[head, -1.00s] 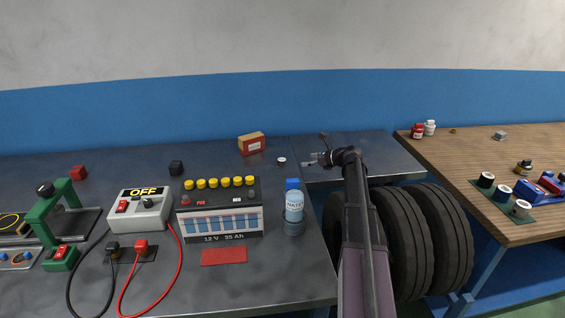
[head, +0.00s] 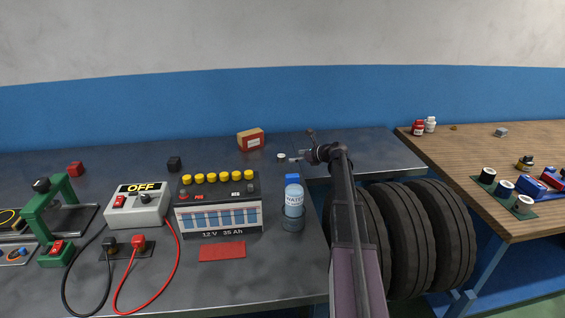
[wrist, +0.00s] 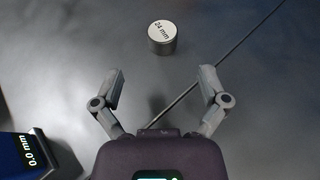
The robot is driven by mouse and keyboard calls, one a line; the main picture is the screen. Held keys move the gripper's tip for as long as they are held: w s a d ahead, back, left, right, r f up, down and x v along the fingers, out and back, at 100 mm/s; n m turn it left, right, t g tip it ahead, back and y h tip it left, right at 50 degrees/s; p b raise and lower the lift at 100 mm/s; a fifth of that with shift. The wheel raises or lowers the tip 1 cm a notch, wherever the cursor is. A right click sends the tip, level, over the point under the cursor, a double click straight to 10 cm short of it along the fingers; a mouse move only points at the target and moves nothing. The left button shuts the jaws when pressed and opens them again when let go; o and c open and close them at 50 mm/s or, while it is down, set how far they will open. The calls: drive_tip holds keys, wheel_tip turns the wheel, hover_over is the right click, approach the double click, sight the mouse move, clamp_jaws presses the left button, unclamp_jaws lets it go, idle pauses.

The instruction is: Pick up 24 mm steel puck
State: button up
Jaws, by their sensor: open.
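The 24 mm steel puck (wrist: 162,38) is a short, shiny cylinder standing upright on the grey metal bench, with "24 mm" on its top. In the wrist view it lies ahead of my gripper (wrist: 160,80), roughly centred between the fingers and beyond their tips. My gripper is open and empty. In the head view the puck (head: 281,157) is a small pale disc on the bench, just left of my gripper (head: 293,158). Nothing hides the puck in the wrist view.
A blue device reading "0.0 mm" (wrist: 30,150) sits at lower left in the wrist view. A water bottle (head: 293,205), a battery (head: 218,218) and a cardboard box (head: 250,139) stand near the puck. A dark seam crosses the bench beside it. Tyres (head: 415,235) stand below.

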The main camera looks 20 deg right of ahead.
sight(284, 156)
drive_tip(key=shift+b+x, duration=0.35)
drive_tip(key=shift+x, duration=1.1)
drive_tip(key=shift+b+x, duration=0.85)
drive_tip(key=shift+x, duration=1.7)
drive_tip(key=shift+w+d+r, duration=0.1)
drive_tip(key=shift+w+r, duration=0.05)
clamp_jaws()
